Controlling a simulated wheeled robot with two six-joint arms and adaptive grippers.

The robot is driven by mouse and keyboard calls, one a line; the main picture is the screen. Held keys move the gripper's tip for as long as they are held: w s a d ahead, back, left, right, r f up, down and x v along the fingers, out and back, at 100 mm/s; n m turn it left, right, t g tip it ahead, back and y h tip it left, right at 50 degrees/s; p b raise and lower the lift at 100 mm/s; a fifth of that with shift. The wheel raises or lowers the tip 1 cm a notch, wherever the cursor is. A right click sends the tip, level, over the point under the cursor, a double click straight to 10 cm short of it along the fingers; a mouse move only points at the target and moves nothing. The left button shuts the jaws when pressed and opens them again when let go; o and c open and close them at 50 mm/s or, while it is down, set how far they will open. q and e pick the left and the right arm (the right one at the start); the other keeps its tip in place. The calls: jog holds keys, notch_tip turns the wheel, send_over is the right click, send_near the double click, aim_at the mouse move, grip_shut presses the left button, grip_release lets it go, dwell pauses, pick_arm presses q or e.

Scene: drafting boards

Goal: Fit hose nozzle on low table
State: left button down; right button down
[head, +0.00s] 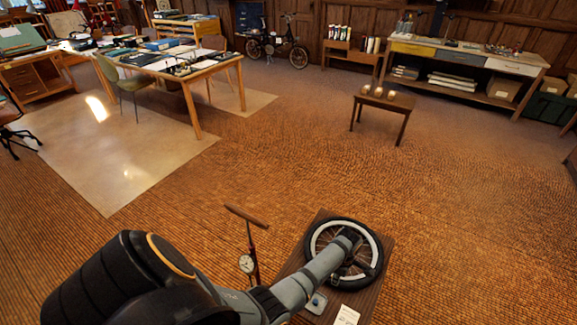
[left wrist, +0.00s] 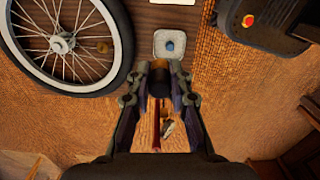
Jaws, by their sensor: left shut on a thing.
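A spoked wheel (head: 311,258) with a black tyre and white band lies flat on a low dark wooden table (head: 383,284); it also shows at the left of the left wrist view (left wrist: 118,64). A red floor pump with a round gauge (head: 247,264) stands upright beside the table. My left gripper (left wrist: 160,68) is shut on a small dark piece, seemingly the hose nozzle (left wrist: 159,84), in front of the square dish and right of the wheel in the wrist view. In the head view my arm covers part of the wheel and the fingertips are unclear. The wheel's valve cannot be made out.
A pale square dish (left wrist: 160,35) with a blue piece lies on the low table near a white card (head: 347,315). Open floor (head: 480,210) lies around it. A small stool-like table (head: 385,102), desks and a workbench (head: 465,57) stand farther back.

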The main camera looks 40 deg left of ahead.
pick_arm(q)
jog(key=shift+f, duration=0.1)
jog(key=s+a+p, duration=0.3)
jog(key=a, duration=0.5)
jog(key=s+a+p, duration=0.3)
jog(key=a, duration=0.5)
jog(key=shift+s+a, duration=0.15)
jog(key=shift+a, duration=0.2)
dwell(0.4)
notch_tip(320, 180, down, 17)
jog(key=b, duration=1.4)
jog(key=shift+f+b, duration=1.25)
jog(key=shift+f, duration=0.1)
jog(key=c, duration=1.1)
grip_release()
jog(key=shift+c, duration=0.2)
